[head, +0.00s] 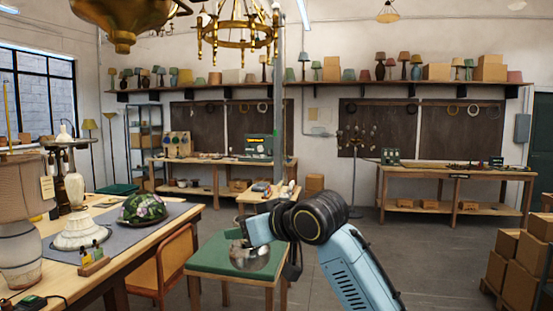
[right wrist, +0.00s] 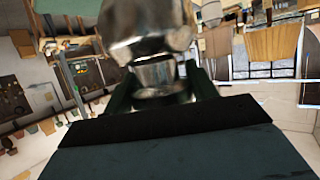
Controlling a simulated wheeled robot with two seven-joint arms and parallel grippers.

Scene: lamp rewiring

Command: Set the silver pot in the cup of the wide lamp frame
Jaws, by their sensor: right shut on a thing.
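My right gripper (head: 252,242) holds the silver pot (head: 250,260) in the air, seen in front of the green-topped stool. In the right wrist view the shiny pot (right wrist: 155,72) sits between the dark fingers of the gripper (right wrist: 160,95), and its rounded body fills the top middle. My left gripper is out of view.
The left workbench (head: 150,243) also bears a grey mat, a floral stained-glass shade (head: 144,208) and a shaded lamp (head: 20,225). A wooden chair (head: 176,262) and the green-topped stool (head: 215,257) stand beside it. Stacked boxes (head: 518,265) are at the right. Open floor lies right of my arm.

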